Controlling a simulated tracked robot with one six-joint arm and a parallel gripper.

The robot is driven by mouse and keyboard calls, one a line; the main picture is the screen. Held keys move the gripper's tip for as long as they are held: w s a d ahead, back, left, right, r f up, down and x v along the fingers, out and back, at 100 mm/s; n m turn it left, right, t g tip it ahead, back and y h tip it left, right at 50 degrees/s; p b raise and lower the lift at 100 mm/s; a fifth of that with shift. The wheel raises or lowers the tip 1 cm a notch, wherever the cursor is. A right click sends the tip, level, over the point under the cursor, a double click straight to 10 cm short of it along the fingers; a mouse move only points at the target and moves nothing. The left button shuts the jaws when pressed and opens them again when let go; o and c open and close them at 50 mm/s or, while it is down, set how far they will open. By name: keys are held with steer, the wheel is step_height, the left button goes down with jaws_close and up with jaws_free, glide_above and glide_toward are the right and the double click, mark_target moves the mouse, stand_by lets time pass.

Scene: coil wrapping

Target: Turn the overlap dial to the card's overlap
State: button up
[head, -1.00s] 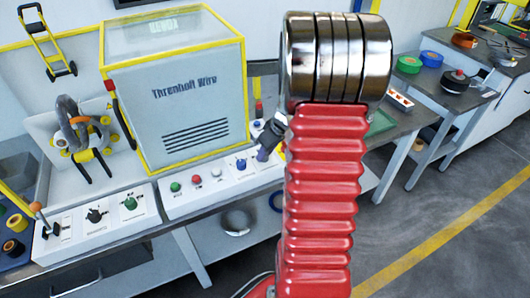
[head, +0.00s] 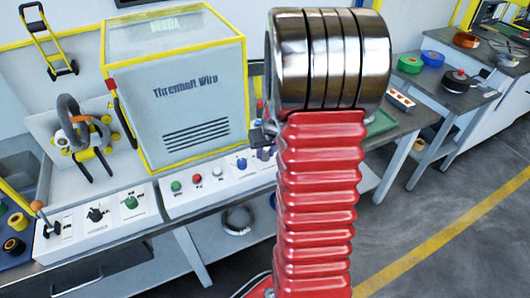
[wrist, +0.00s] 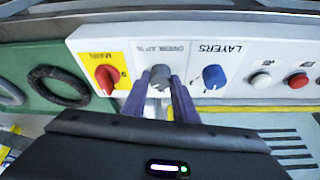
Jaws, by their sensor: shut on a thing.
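The overlap dial (wrist: 160,74) is a grey knob on the white panel, under the printed word OVERLAP %, which appears upside down in the wrist view. My gripper (wrist: 158,93) has its two purple fingers on either side of the dial and is shut on it. The dial's pointer and scale are not readable. In the head view my red arm hides the dial and most of the gripper. I cannot make out a card with an overlap value.
The blue LAYERS knob (wrist: 213,76) and the red MAIN switch (wrist: 107,77) flank the dial closely. White (wrist: 260,80) and red (wrist: 297,80) buttons lie further right. The grey machine cabinet (head: 180,95) stands behind the panel. A green tray (head: 382,122) is beyond my arm.

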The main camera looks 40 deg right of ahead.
steer(key=shift+a+m, duration=0.15)
steer(key=shift+m, duration=0.45)
stand_by(0.3)
steer(key=o, duration=1)
steer(key=shift+a+v, duration=0.2)
steer(key=shift+v, duration=6.6)
steer(key=shift+w, duration=0.15)
steer(key=s+a+r+n, duration=0.2)
steer(key=s+a, duration=0.1)
steer(key=a, duration=0.6)
steer(key=s+a+r+n+t+y, duration=0.1)
steer(key=s+a+r+n, duration=0.1)
steer(key=a, duration=0.8)
steer(key=s+a+r+n, duration=0.2)
steer(key=s+a, duration=0.4)
steer(key=a, duration=0.4)
steer(key=shift+s+r+y, duration=0.1)
steer(key=shift+r+y, duration=0.3)
steer(key=shift+r, duration=0.5)
